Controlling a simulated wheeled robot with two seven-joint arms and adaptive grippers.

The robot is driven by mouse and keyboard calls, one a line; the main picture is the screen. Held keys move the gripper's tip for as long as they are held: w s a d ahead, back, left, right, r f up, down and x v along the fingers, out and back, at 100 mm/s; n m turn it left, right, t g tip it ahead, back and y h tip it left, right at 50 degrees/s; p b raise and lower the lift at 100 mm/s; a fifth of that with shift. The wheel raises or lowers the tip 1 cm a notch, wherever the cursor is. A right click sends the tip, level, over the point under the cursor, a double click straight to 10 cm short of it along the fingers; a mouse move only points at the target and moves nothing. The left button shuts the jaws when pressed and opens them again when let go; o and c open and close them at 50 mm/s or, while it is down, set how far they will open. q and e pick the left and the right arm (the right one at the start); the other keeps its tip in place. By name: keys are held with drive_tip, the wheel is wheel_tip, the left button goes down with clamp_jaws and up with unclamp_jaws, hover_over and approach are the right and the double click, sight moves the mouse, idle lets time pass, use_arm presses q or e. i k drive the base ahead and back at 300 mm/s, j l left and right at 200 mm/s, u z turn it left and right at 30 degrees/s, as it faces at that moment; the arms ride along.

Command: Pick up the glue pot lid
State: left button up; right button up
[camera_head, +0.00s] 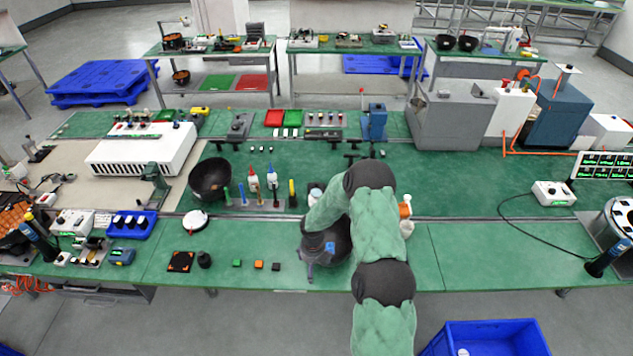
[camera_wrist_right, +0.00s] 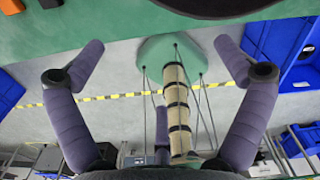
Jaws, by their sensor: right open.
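I cannot tell for sure which object is the glue pot lid. A small white pot with an orange part (camera_head: 405,210) stands just right of my right forearm, with a pale cup (camera_head: 407,229) in front of it. My right gripper (camera_head: 312,262) is low over the front of the green bench, against a dark round bowl-like thing (camera_head: 341,240) that it partly hides. The dark rim (camera_wrist_right: 205,7) shows at the top of that view, beyond the fingertips. My left gripper is out of view.
Small green, orange and black blocks (camera_head: 259,265) lie left of the gripper. A black bowl (camera_head: 210,178), glue bottles (camera_head: 254,182) and a white round disc (camera_head: 195,220) are farther left. The bench front right of my arm is clear. A blue crate (camera_head: 487,338) stands on the floor.

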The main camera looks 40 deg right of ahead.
sight(316, 185)
drive_tip(key=i+l, duration=0.65)
drive_tip(key=l, duration=0.2)
drive_tip(key=i+l, duration=0.7)
drive_tip(key=l, duration=0.1)
